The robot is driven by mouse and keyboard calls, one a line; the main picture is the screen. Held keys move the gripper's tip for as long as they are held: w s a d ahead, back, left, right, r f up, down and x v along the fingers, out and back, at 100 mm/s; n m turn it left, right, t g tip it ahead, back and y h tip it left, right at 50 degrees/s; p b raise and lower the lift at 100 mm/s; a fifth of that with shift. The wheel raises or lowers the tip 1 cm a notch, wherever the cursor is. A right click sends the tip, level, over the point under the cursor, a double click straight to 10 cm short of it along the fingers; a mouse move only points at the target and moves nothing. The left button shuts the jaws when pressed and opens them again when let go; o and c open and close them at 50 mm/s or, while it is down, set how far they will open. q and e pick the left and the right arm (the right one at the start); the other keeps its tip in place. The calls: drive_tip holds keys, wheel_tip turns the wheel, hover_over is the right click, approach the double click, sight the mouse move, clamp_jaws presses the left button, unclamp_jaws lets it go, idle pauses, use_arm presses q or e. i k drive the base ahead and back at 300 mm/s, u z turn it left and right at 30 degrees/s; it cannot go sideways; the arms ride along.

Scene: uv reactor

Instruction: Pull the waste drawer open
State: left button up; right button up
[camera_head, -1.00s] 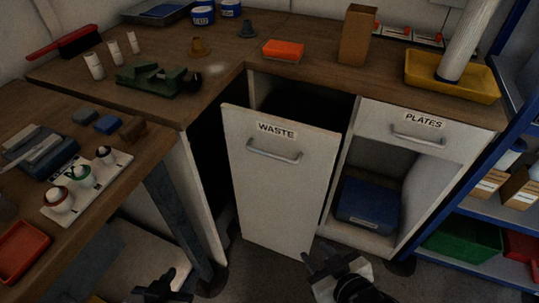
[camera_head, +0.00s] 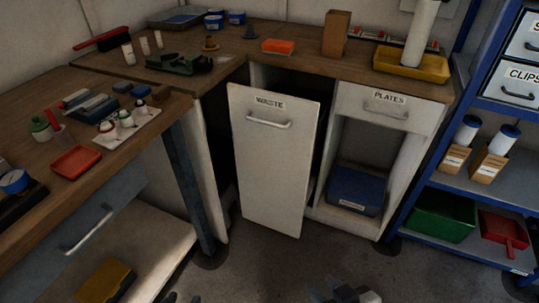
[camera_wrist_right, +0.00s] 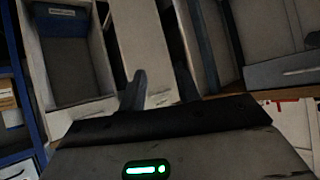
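The waste drawer (camera_head: 270,175) has a tall white front with a WASTE label and a metal bar handle (camera_head: 268,124). It stands out from the cabinet, with a dark gap behind its upper edge. Its pale front also shows in the right wrist view (camera_wrist_right: 140,45). My right gripper (camera_head: 345,291) is at the bottom edge of the head view, low and apart from the handle. My left gripper (camera_head: 180,298) barely shows at the bottom edge.
Right of the drawer are the PLATES drawer (camera_head: 385,106) and an open cubby with a blue box (camera_head: 355,190). A blue shelf rack (camera_head: 455,232) stands at the right. A workbench (camera_head: 40,205) with a grey drawer (camera_head: 80,235) is at the left. Floor is free in front.

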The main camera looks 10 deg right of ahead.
sight(278, 133)
drive_tip(key=z, duration=1.45)
drive_tip(key=k, duration=0.1)
drive_tip(key=u, duration=1.65)
drive_tip(key=i, duration=0.95)
drive_tip(key=z, duration=0.1)
